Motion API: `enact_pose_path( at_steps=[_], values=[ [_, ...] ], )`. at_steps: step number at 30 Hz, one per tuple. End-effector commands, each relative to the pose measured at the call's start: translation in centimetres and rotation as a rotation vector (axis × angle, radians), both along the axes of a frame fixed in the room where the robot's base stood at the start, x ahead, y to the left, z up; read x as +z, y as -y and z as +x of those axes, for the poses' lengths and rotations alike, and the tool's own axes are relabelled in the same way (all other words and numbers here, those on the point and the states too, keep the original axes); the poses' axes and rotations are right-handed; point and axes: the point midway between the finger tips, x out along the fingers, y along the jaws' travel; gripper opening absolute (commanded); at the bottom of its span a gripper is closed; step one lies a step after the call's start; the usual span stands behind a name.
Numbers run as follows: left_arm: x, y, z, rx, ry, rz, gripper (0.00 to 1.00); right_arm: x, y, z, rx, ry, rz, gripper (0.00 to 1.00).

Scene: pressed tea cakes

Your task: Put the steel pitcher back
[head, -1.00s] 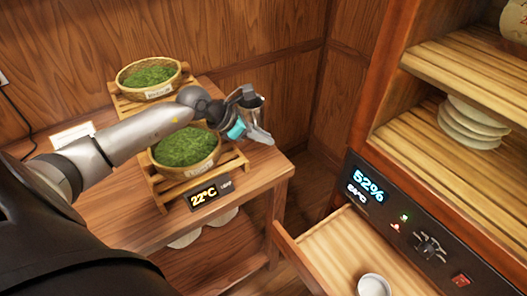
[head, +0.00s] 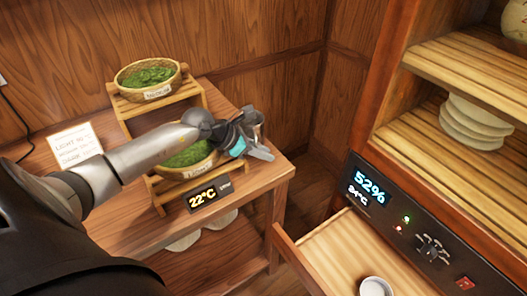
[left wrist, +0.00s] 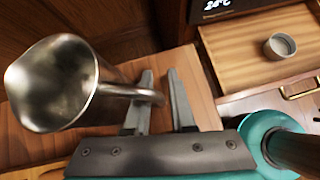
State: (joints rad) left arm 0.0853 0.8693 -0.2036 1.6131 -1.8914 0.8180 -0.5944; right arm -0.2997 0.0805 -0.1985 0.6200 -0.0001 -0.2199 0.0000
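The steel pitcher (left wrist: 52,85) fills the left of the left wrist view, seen from above into its open, empty-looking mouth. Its handle reaches right and ends between the two fingers of my left gripper (left wrist: 160,100). In the head view the pitcher (head: 252,117) is small and partly hidden behind my left gripper (head: 262,150), at the right end of the wooden bench (head: 262,178). I cannot tell whether its base touches the bench. My right gripper is not in view.
A two-step rack holds an upper basket (head: 150,78) and a lower basket (head: 185,158) of green leaves, beside the gripper. A 22°C display (head: 208,194) and a card (head: 75,146) stand nearby. At right is an open drawer (head: 335,250) with a white cup (head: 375,287), below shelves with stacked plates (head: 475,122).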

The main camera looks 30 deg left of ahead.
Motion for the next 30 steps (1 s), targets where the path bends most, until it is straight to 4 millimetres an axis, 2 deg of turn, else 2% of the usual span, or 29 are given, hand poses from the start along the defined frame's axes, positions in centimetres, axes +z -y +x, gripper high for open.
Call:
enact_pose_path(
  at_steps=[1, 4, 16, 30],
  values=[
    [0.0, 0.0, 0.0, 0.000, 0.000, 0.000, 0.29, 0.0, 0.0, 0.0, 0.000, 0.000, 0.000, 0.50],
    [0.0, 0.0, 0.0, 0.000, 0.000, 0.000, 0.41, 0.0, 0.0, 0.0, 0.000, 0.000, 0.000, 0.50],
    [0.7, -0.2, -0.3, 0.000, -0.001, 0.002, 0.41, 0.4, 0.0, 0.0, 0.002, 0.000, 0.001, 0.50],
    [5.3, -2.7, -4.4, -0.001, -0.003, 0.004, 0.41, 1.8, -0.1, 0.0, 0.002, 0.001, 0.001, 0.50]
  ],
)
